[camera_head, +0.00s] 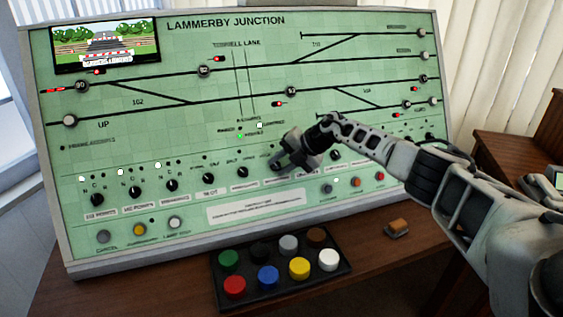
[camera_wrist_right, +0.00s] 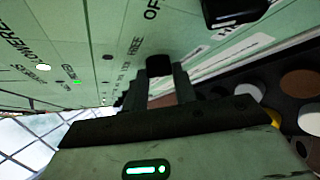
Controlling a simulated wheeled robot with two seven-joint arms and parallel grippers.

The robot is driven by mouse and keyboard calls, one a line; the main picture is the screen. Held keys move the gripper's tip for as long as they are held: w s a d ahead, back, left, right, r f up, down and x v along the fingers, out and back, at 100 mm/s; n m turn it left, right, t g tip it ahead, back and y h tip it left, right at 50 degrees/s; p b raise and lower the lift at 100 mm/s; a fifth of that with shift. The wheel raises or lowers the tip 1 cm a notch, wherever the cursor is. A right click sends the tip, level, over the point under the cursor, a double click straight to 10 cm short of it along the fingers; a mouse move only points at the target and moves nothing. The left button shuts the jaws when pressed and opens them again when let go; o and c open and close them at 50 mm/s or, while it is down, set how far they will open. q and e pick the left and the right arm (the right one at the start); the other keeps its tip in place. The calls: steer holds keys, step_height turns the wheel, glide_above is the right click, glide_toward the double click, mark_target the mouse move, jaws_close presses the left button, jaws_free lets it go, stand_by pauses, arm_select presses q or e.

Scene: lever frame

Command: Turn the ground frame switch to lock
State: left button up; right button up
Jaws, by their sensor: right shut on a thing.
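The panel (camera_head: 215,125) is a sloping green signal desk with a row of black rotary switches along its lower part. My right gripper (camera_head: 285,160) is at this row, near the middle of the panel, and hides the switch there in the head view. In the right wrist view the gripper (camera_wrist_right: 160,88) is shut on a small black switch knob (camera_wrist_right: 158,65). My left gripper is not in view.
Other black switches, such as one at the left (camera_head: 172,185), stand in the same row. A black tray (camera_head: 262,280) of several coloured round caps lies on the desk in front. A small orange-topped block (camera_head: 398,227) lies to its right. A screen (camera_head: 105,42) is at the panel's upper left.

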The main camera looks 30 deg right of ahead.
stand_by(0.3)
steer(key=o, duration=1)
steer(key=shift+c, duration=0.2)
steer(key=v, duration=1.6)
steer(key=shift+b, duration=0.45)
steer(key=shift+a+f, duration=0.1)
steer(key=shift+a, duration=0.05)
